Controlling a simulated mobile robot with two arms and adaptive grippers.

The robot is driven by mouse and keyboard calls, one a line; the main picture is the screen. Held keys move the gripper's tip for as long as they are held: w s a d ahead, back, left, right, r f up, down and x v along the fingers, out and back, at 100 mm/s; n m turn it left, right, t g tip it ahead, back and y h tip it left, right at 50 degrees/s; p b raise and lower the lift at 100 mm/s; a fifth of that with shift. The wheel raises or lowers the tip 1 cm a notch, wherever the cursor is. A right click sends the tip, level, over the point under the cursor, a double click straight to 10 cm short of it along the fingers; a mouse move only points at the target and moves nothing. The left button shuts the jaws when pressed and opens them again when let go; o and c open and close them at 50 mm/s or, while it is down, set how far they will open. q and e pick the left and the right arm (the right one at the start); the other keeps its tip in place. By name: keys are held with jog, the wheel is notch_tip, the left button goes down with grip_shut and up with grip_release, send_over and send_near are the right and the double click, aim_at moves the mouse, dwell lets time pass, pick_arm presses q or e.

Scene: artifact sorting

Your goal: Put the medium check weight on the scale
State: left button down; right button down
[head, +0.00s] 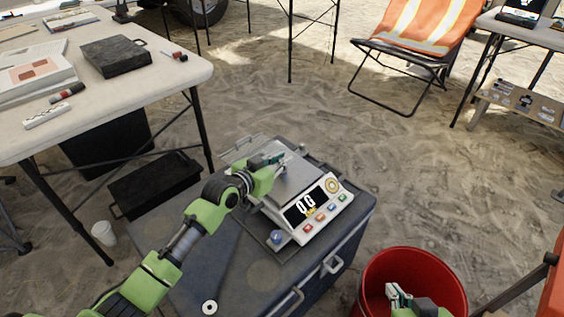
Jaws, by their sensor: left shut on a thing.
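The scale (330,207) stands on a dark grey case, with a flat metal pan (292,180) and a display that reads 0 G. My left gripper (279,158) is over the far left part of the pan. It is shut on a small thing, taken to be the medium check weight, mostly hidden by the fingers. I cannot tell whether it touches the pan. A small bluish object (277,237) sits at the scale's front left corner. My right gripper (398,294) is low at the right, over the red bucket; its opening is unclear.
The dark case (262,275) carries the scale and a small pale ring (210,307) near its front. The red bucket (448,268) stands at the right. A white table (150,85) holds a black box and markers at the left. An orange chair (425,25) stands behind.

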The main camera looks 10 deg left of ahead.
dwell(0.3)
pick_arm(q)
jog(key=c, duration=2.4)
grip_release()
jog(key=o, duration=0.4)
